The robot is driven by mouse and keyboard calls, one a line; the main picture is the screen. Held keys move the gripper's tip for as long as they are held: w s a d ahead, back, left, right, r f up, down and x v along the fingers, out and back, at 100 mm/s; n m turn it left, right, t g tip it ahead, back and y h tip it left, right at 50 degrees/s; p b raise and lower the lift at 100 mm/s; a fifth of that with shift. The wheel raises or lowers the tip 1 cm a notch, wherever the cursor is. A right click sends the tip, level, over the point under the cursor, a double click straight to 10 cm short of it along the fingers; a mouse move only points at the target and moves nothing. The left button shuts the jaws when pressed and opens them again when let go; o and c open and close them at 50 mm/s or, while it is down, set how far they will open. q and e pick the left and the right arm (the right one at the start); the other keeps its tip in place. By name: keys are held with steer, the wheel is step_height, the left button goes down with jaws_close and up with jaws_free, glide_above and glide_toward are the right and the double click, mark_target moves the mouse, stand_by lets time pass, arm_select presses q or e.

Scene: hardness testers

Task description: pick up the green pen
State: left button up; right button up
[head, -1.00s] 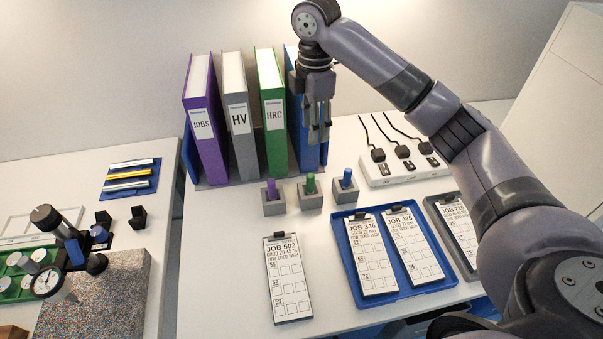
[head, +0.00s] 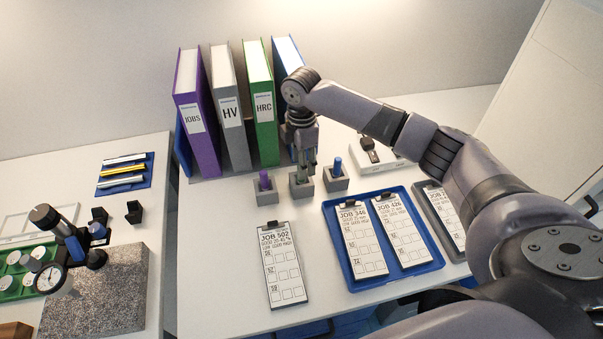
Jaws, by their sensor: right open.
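The green pen (head: 301,177) stands upright in the middle grey holder block (head: 301,190). It is mostly hidden behind my right gripper's fingers. My right gripper (head: 306,170) points down over that block, with its open fingers at the pen. I cannot tell whether the fingers touch it. A purple pen (head: 264,180) stands in the block to the left and a blue pen (head: 338,166) in the block to the right. My left gripper is out of view.
Behind stand purple (head: 198,125), grey (head: 231,115), green (head: 263,110) and blue binders. A white power strip (head: 378,160) is right, partly under my arm. In front lie a JOB 502 clipboard (head: 283,270) and a blue tray (head: 345,270) with two clipboards.

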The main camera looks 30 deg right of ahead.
steer(key=shift+f, duration=1.35)
steer(key=shift+c, duration=0.5)
jaws_close()
